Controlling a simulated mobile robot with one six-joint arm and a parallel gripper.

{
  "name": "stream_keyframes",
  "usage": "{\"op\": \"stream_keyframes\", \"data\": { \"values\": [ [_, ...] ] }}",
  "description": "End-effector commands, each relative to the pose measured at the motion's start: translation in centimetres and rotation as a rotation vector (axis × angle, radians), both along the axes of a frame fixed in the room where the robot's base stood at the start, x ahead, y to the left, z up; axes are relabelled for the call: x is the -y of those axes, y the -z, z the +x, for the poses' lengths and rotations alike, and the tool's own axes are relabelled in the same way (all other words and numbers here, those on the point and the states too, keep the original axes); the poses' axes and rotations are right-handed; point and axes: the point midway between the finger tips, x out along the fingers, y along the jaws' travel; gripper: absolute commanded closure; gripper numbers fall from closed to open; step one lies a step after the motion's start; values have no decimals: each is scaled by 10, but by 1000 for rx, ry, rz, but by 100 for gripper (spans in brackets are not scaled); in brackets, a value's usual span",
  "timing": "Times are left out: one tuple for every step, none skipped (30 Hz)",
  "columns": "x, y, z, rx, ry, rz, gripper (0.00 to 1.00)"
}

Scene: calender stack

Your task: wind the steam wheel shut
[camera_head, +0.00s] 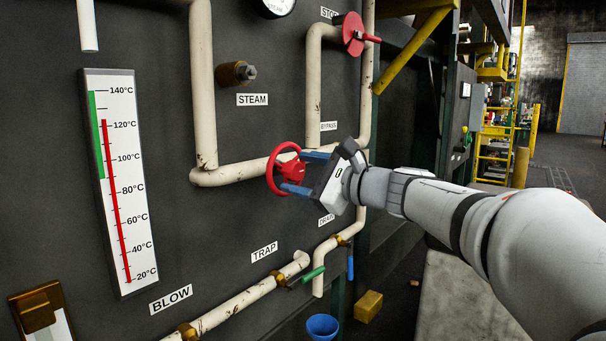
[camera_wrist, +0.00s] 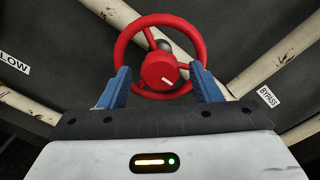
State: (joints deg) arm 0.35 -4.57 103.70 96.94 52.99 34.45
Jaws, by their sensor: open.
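A red handwheel (camera_head: 271,176) with a round red hub stands out in front of the pale pipes on the dark panel. It also shows in the wrist view (camera_wrist: 120,48), with a white mark on its hub. My gripper (camera_head: 294,172) is at this wheel, its two blue fingers apart on opposite sides of the hub. In the wrist view the fingers (camera_wrist: 160,72) overlap the wheel's lower part; I cannot tell whether they touch it. The STEAM label (camera_head: 252,100) is under a brass fitting (camera_head: 236,73) with a bare grey stem. The handwheel's own mounting is mostly hidden.
A thermometer (camera_head: 122,190) has its red column a little above 120°C, within a green band. Another red wheel (camera_head: 352,35) is near the STOP label. A BYPASS label (camera_head: 328,126), a green lever (camera_head: 313,274) and a blue lever (camera_head: 350,267) are nearby. A blue cup (camera_head: 322,326) is below.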

Motion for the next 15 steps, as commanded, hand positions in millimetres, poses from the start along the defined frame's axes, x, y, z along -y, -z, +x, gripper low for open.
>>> {"op": "stream_keyframes", "data": {
  "values": [
    [3, -1, -2, 0, 1, 0, 42],
    [5, -1, -3, 1, 3, -1, 42],
    [9, -1, -6, 1, 4, 0, 42],
    [13, -1, -9, 1, 4, 0, 42],
    [17, -1, -12, 1, 5, 0, 42],
    [23, -2, -17, 1, 5, 0, 42],
    [28, -2, -20, 1, 5, 0, 42],
    [32, -1, -23, 0, 6, 0, 42],
    [38, -2, -28, 0, 5, 0, 42],
    [41, -2, -31, 1, 5, 0, 42],
    [45, -1, -34, 0, 4, 0, 42],
    [49, -1, -37, -1, 4, -1, 42],
    [52, -1, -39, 0, 4, -1, 42],
    [54, -1, -41, 0, 4, -1, 42],
    [57, -1, -43, 1, 3, -1, 42]
  ]
}}
